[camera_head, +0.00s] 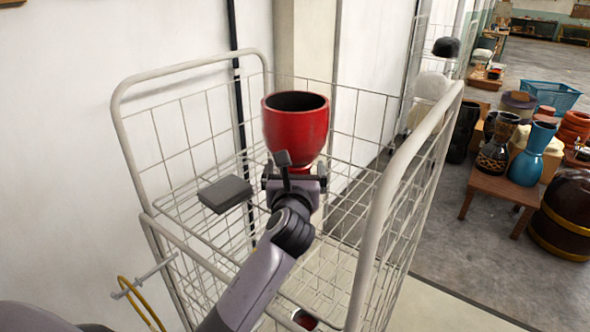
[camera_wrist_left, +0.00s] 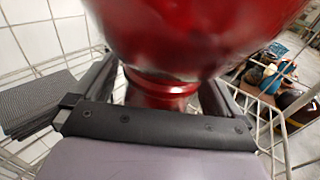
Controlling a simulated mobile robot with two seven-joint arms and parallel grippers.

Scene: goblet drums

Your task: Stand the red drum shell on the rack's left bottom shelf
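The red drum shell (camera_head: 297,128) is upright, its dark open mouth facing up, inside the upper part of the white wire rack (camera_head: 372,235). My left gripper (camera_head: 296,172) is at its narrow waist. In the left wrist view the red bowl (camera_wrist_left: 195,30) fills the top, and the gripper's fingers (camera_wrist_left: 160,98) lie on both sides of the neck, seemingly shut on it. The drum's foot is mostly hidden behind the gripper, so I cannot tell whether it touches wire below. My right gripper is not in view.
A dark flat block (camera_head: 226,193) is left of the gripper. A small red and dark thing (camera_head: 305,319) shows low in the rack. A wooden table (camera_head: 497,186) with drums stands at right, near a brown barrel drum (camera_head: 566,215). Rack rails surround my arm.

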